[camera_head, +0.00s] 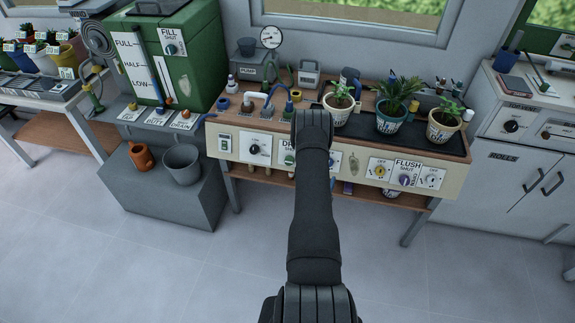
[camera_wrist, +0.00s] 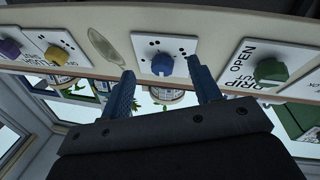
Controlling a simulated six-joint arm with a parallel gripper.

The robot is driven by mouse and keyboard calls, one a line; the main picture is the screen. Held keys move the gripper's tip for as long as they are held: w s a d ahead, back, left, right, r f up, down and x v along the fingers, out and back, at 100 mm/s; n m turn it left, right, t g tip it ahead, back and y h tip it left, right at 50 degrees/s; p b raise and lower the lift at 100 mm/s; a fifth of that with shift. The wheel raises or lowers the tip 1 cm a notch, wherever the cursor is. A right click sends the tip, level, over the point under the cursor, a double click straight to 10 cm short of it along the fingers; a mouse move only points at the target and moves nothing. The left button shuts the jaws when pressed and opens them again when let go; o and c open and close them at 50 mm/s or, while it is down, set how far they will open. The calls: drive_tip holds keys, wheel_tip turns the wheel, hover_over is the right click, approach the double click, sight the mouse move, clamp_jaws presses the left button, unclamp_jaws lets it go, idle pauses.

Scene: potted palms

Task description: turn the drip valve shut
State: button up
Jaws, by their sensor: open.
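The drip valve is a green knob (camera_wrist: 270,70) on a white plate marked OPEN, DRIP and SHUT, at the right in the wrist view. In the head view its DRIP plate (camera_head: 289,146) sits on the bench's front panel, just left of my arm. I cannot tell which way the knob points. My gripper (camera_wrist: 160,68) is open and empty, its fingers towards the panel. A blue knob (camera_wrist: 162,65) on a dotted plate shows between the fingertips; the green knob is outside them, to the right. In the head view my arm hides the gripper.
A yellow knob (camera_wrist: 57,54) and a purple knob (camera_wrist: 10,48) lie left in the wrist view. The FLUSH knob (camera_head: 404,180) is right of my arm in the head view. Potted plants (camera_head: 392,104) stand on the bench above. The floor in front is clear.

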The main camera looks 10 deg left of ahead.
drive_tip(key=s+a+m, duration=0.2)
drive_tip(key=s+a, duration=0.3)
drive_tip(key=a, duration=0.5)
drive_tip(key=m, duration=0.3)
approach(288, 163)
drive_tip(key=shift+y, duration=0.3)
drive_tip(key=w, duration=0.3)
drive_tip(key=w+d, duration=0.1)
drive_tip(key=w, duration=0.5)
drive_tip(key=shift+d+r, duration=0.2)
drive_tip(key=shift+c, duration=0.5)
drive_tip(key=c, duration=0.9)
